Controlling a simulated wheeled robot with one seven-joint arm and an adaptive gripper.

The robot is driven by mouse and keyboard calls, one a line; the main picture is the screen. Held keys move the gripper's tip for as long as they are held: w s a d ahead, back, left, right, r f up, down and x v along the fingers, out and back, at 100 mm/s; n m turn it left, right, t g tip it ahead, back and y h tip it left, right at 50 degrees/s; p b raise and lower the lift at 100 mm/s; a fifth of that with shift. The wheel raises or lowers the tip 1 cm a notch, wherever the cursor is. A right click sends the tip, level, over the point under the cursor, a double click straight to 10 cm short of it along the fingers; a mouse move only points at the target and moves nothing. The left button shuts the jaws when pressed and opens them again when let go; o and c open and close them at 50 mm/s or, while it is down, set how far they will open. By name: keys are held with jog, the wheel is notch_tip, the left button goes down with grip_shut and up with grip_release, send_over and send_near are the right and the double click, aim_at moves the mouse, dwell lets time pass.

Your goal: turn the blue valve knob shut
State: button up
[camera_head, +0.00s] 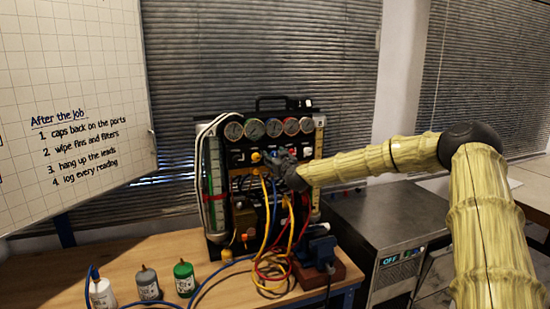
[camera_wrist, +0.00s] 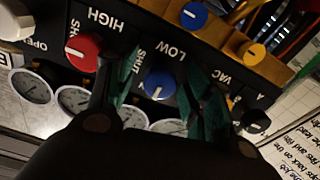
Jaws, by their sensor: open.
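The blue valve knob (camera_wrist: 160,82), with a white pointer mark, sits on the black panel near the words LOW and SHUT in the wrist view. Its pointer mark lies on its lower side in that view. My gripper (camera_wrist: 163,64) is open, with one green-lined finger on each side of the blue knob. I cannot tell whether either finger touches it. In the head view my gripper (camera_head: 281,160) is at the front of the gauge rig (camera_head: 216,237) and hides the blue knob.
A red knob (camera_wrist: 83,52) by HIGH is close beside the left finger. A black knob (camera_wrist: 256,122) is right of the right finger. Hoses (camera_head: 266,225) hang below.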

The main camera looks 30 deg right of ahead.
jog(key=c, duration=1)
jog(key=shift+f+m+b, duration=0.1)
jog(key=shift+m+b, duration=0.3)
jog(key=shift+b, duration=0.15)
jog(key=shift+f+m+b, duration=0.15)
jog(key=shift+m+b, duration=0.85)
jog(key=shift+b, duration=0.25)
jog(key=m+b, duration=0.6)
jog(key=b, duration=0.1)
jog(key=m+b, duration=0.5)
jog(key=shift+m, duration=0.3)
jog(key=shift+r+m+b, duration=0.2)
jog(key=shift+m+b, duration=1.1)
jog(key=shift+m, duration=0.5)
